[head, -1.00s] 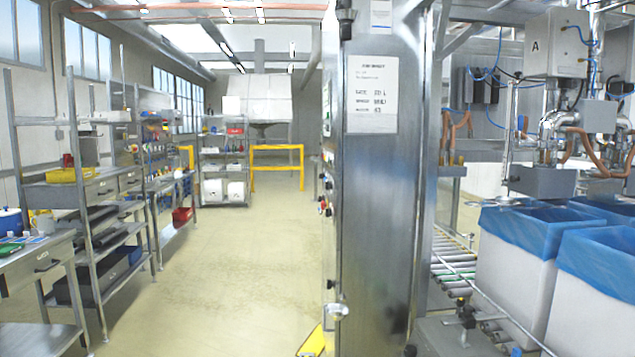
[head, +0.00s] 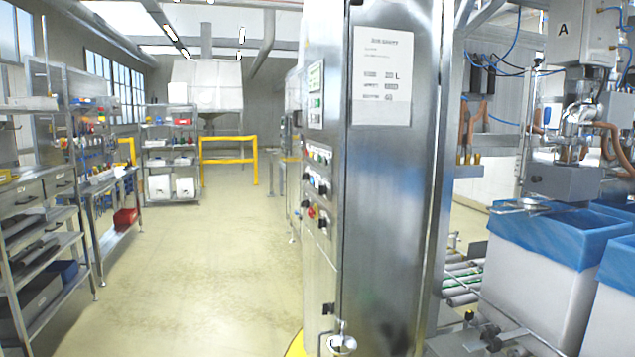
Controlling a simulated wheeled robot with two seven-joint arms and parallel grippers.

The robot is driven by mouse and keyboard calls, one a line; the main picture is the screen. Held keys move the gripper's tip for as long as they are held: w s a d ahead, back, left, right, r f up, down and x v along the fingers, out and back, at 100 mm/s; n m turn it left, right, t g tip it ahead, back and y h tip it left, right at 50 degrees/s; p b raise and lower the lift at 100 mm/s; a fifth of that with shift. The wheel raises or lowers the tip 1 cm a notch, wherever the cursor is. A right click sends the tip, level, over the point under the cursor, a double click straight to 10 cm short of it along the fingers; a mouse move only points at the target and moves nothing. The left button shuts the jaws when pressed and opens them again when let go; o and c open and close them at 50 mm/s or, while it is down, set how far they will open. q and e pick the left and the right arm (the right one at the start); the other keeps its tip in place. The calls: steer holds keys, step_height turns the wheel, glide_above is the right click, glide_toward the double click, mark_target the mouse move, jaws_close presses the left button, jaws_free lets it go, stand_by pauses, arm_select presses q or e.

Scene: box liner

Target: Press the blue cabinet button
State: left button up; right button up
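A tall stainless steel cabinet (head: 385,230) stands at the centre right in the head view. Its narrow left side faces the aisle and carries a control panel, seen at a steep angle. Rows of small buttons and knobs (head: 317,187) sit on this side, with a red knob (head: 311,212) low among them. The buttons are too small and slanted for me to tell surely which one is blue. Neither of my grippers shows in the head view.
An open aisle floor (head: 195,255) runs left of the cabinet. Metal shelves (head: 40,215) line the left wall. A yellow rail (head: 229,160) stands at the back. White bins with blue liners (head: 545,245) stand on the right by a roller conveyor (head: 462,285).

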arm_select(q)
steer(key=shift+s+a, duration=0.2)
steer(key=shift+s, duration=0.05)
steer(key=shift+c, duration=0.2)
